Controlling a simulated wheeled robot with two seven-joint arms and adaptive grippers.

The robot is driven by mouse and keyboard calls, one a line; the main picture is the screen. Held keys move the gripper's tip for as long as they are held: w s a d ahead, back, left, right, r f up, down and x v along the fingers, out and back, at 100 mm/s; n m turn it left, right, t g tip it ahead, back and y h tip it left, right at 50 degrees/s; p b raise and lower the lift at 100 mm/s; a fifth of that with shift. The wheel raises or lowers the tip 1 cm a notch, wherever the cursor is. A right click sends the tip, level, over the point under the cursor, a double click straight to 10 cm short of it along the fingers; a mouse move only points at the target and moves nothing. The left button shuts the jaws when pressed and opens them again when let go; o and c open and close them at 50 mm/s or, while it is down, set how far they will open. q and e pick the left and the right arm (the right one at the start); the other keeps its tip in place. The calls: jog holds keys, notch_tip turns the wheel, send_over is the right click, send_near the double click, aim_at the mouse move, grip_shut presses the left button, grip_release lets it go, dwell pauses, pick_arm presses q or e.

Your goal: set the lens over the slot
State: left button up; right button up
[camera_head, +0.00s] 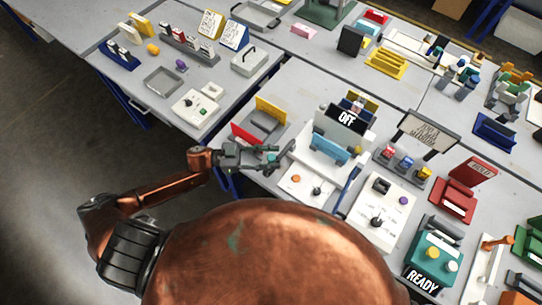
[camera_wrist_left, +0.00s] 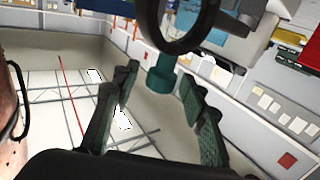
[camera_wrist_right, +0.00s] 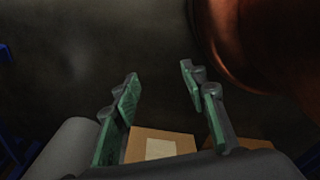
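A dark ring (camera_wrist_left: 185,38) on a teal stem (camera_wrist_left: 162,76), which looks like the lens, shows ahead of my left gripper (camera_wrist_left: 160,85). The stem's end lies between the fingertips. The fingers are spread, with a gap at least on the left side of the stem. In the head view my left gripper (camera_head: 268,158) is at the table's near-left edge, with a dark oblong, the ring edge-on (camera_head: 285,150), at its tips. My right gripper (camera_wrist_right: 160,85) is open and empty above dark floor, outside the head view. I cannot tell which opening is the slot.
A white device with a blue bar (camera_head: 328,148) and an OFF sign (camera_head: 347,118) stands just right of the left gripper. White control panels (camera_head: 305,187) and a yellow-red tray (camera_head: 262,122) are close. A cardboard box (camera_wrist_right: 178,138) shows below the right gripper.

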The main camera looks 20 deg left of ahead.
pick_arm(q)
jog(key=c, duration=0.8)
jog(key=shift+c, duration=1.4)
grip_shut()
pick_arm(e)
jog(key=shift+s, duration=0.8)
